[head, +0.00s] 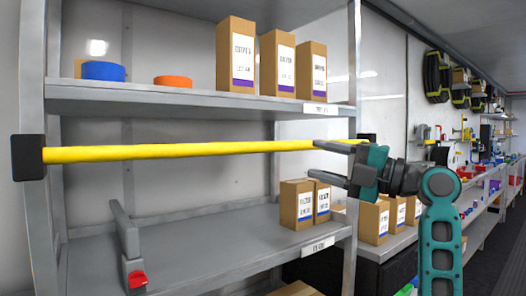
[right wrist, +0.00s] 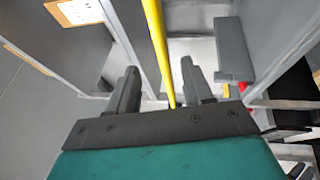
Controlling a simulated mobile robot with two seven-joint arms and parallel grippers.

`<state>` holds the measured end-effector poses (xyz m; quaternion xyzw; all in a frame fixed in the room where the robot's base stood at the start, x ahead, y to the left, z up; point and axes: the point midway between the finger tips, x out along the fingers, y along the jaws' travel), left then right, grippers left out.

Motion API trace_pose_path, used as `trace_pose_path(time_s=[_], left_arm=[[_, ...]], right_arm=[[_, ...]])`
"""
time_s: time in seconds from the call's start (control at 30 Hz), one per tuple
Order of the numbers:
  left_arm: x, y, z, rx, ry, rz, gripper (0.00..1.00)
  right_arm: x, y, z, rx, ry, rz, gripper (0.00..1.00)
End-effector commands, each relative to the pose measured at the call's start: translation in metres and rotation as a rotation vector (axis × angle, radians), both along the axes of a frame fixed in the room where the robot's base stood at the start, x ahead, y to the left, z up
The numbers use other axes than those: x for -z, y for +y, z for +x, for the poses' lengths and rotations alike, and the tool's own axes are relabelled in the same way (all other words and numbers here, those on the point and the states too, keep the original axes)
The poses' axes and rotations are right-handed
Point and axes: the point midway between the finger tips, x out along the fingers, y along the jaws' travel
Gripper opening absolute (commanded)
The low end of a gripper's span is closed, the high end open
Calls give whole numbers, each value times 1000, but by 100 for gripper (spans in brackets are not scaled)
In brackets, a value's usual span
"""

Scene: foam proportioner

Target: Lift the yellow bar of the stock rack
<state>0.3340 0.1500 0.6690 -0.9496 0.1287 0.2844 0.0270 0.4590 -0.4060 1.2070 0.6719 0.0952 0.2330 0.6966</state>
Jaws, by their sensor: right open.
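The yellow bar (head: 190,151) runs level across the front of the stock rack (head: 345,110), between its two shelves. Its left end meets a black bracket (head: 28,157) on the left post; another dark bracket (head: 367,138) shows at the right post. My right gripper (head: 318,157) is open at the bar's right part, its upper finger overlapping the bar in the head view. In the right wrist view, the bar (right wrist: 158,45) runs through the gap between the open fingers (right wrist: 160,68); I cannot tell whether they touch it. My left gripper is not in view.
The upper shelf (head: 190,97) holds tall cartons (head: 278,65), a blue roll (head: 103,71) and an orange roll (head: 173,80). The lower shelf (head: 200,240) holds small cartons (head: 297,204) and a grey upright piece (head: 125,235) with a red part. A long bench stands at the right.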

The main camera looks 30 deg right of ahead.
Motion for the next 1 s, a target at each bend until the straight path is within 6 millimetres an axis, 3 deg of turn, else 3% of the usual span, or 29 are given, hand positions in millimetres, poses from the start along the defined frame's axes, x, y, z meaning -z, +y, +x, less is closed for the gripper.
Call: trace_pose_path(time_s=[0.6,1.0], left_arm=[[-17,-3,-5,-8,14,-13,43],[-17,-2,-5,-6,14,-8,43]], right_arm=[[-21,51,97,-5,2,7,51],[-22,56,107,-2,3,4,51]])
